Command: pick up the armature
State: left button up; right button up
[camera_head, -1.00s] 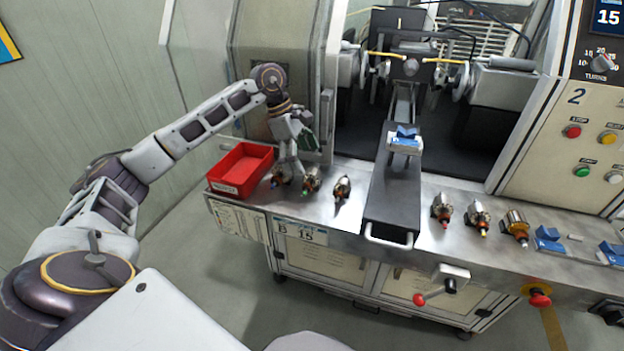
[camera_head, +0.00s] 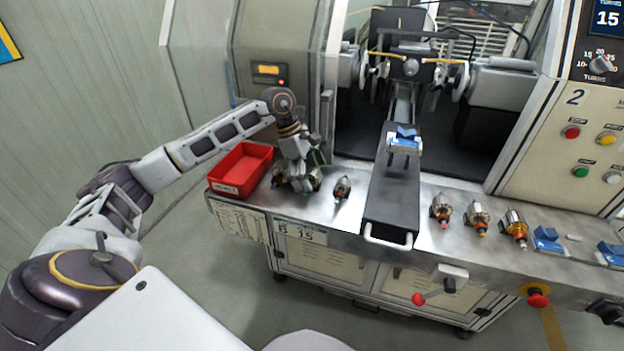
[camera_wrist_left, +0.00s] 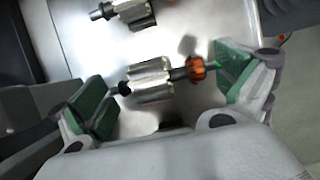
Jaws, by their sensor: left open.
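Several armatures stand or lie on the metal bench. In the left wrist view one armature (camera_wrist_left: 152,82), with a silver core, dark shaft end and orange commutator, lies between the green pads of my open left gripper (camera_wrist_left: 168,88). In the head view my left gripper (camera_head: 303,186) points down over the armatures left of the slide and partly covers one armature (camera_head: 316,178). Another armature (camera_head: 279,174) is just left of the gripper, and one armature (camera_head: 342,188) lies to its right. A second armature (camera_wrist_left: 130,12) shows at the top of the wrist view. My right gripper is not in view.
A red bin (camera_head: 241,170) stands left of my gripper. A dark slide (camera_head: 392,205) with a blue-topped holder (camera_head: 405,143) runs toward the winding machine. Three armatures (camera_head: 477,216) and blue blocks (camera_head: 547,240) are on the bench to the right.

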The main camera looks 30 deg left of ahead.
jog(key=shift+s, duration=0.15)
pick_arm(q)
jog(key=c, duration=0.5)
jog(key=shift+s, duration=0.1)
jog(key=c, duration=0.6)
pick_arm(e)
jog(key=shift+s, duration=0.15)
pick_arm(q)
jog(key=shift+f, duration=0.1)
jog(key=shift+s, duration=0.2)
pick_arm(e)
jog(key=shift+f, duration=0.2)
